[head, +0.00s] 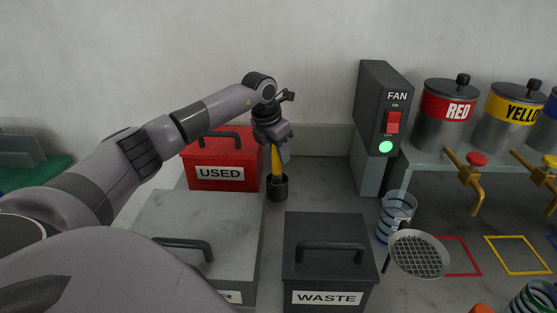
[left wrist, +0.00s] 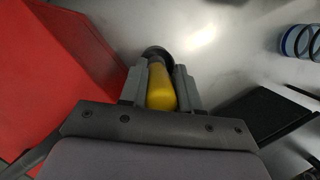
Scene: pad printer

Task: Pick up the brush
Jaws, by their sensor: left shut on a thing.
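My left gripper (head: 278,150) is above the cup and shut on the brush's handle. In the left wrist view the yellow handle (left wrist: 161,88) sits between the two grey fingers of the left gripper (left wrist: 160,85), with a dark round shape (left wrist: 156,53) beyond it. My right gripper is not in view.
A red USED bin (head: 220,174) stands behind left of the cup. A grey lidded box (head: 205,215) and a black WASTE bin (head: 328,250) stand in front. The FAN unit (head: 383,110), a glass (head: 396,214) and a strainer (head: 419,255) are to the right.

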